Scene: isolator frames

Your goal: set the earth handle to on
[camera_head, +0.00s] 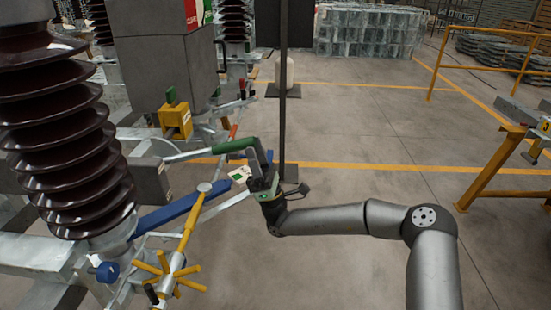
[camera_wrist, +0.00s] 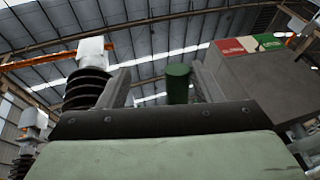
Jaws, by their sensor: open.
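The earth handle appears to be the lever with a green grip (camera_head: 235,146), reaching right and slightly up from a grey box at the left. My gripper (camera_head: 258,152) is at the outer end of this grip. In the wrist view, the green grip (camera_wrist: 178,84) stands between my two spread fingers (camera_wrist: 162,88), nearer the right one. My gripper is open, with a visible gap on the left of the grip. The head view does not show clearly whether a finger touches it.
A brown ribbed insulator (camera_head: 65,140) stands at the left. Below the handle are a blue bar (camera_head: 170,212) and a yellow spoked handwheel (camera_head: 172,270). A yellow box (camera_head: 176,120) is above. A dark post (camera_head: 283,90) rises behind my gripper.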

